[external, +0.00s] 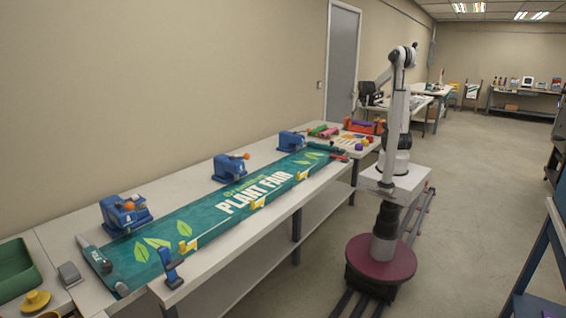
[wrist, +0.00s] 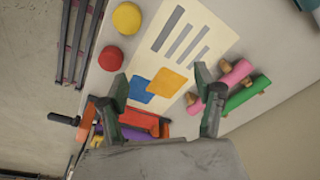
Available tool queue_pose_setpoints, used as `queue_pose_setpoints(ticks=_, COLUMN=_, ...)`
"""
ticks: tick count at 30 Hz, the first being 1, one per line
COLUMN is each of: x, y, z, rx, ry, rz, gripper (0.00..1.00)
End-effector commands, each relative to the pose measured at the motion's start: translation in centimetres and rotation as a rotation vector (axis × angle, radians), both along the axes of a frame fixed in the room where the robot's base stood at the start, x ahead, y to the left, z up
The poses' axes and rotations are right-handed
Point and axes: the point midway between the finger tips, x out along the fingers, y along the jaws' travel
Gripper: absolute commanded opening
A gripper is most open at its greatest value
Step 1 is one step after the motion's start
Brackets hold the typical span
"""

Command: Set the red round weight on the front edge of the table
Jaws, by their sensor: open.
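The red round weight (wrist: 111,59) lies flat on the pale table top (wrist: 220,15) in the wrist view, close to the table edge on the side of the floor rails. A yellow round weight (wrist: 127,17) lies just above it in the picture, apart from it. My gripper (wrist: 161,82) is open and empty over the table. Its left fingertip is just below and right of the red weight in the picture; the weight is outside the jaws. Between the fingers a printed sheet shows. In the external view the red weight is too small to tell for certain.
The printed sheet (wrist: 185,45) lies beside the weights. Pink (wrist: 235,74) and green (wrist: 246,94) rolls lie right of my fingers, an orange-red object (wrist: 140,122) below. In the external view a green banner (external: 225,200) and blue clamping devices (external: 125,213) occupy the long table.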

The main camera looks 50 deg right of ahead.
Motion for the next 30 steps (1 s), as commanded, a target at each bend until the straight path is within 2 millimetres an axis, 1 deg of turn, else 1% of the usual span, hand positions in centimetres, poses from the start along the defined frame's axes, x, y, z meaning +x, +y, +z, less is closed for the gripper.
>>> queue_pose_setpoints(ticks=1, x=0.3, y=2.6, z=0.8, rx=-0.015, ry=-0.017, rz=0.043, gripper=0.65)
queue_pose_setpoints(ticks=2, x=0.4, y=3.9, z=1.2, rx=-0.025, ry=-0.028, rz=0.066, gripper=0.65)
queue_pose_setpoints(ticks=3, x=0.5, y=5.7, z=1.6, rx=-0.037, ry=-0.044, rz=0.096, gripper=0.65)
queue_pose_setpoints(ticks=5, x=0.6, y=8.3, z=2.3, rx=-0.055, ry=-0.067, rz=0.142, gripper=0.65)
queue_pose_setpoints(ticks=6, x=0.5, y=10.0, z=2.7, rx=-0.066, ry=-0.084, rz=0.173, gripper=0.65)
queue_pose_setpoints(ticks=8, x=0.3, y=12.5, z=3.2, rx=-0.083, ry=-0.108, rz=0.219, gripper=0.65)
queue_pose_setpoints(ticks=9, x=0.0, y=14.2, z=3.5, rx=-0.093, ry=-0.125, rz=0.249, gripper=0.65)
queue_pose_setpoints(ticks=11, x=-0.4, y=16.6, z=3.8, rx=-0.108, ry=-0.150, rz=0.295, gripper=0.65)
queue_pose_setpoints(ticks=12, x=-0.7, y=18.1, z=3.9, rx=-0.117, ry=-0.169, rz=0.326, gripper=0.65)
queue_pose_setpoints(ticks=18, x=-3.1, y=25.3, z=4.1, rx=-0.157, ry=-0.262, rz=0.477, gripper=0.65)
queue_pose_setpoints(ticks=21, x=-4.6, y=28.4, z=3.8, rx=-0.173, ry=-0.310, rz=0.550, gripper=0.65)
queue_pose_setpoints(ticks=24, x=-6.0, y=31.0, z=3.4, rx=-0.185, ry=-0.357, rz=0.617, gripper=0.65)
queue_pose_setpoints(ticks=27, x=-7.2, y=32.9, z=2.9, rx=-0.191, ry=-0.395, rz=0.668, gripper=0.65)
queue_pose_setpoints(ticks=30, x=-7.9, y=34.1, z=2.6, rx=-0.197, ry=-0.421, rz=0.703, gripper=0.65)
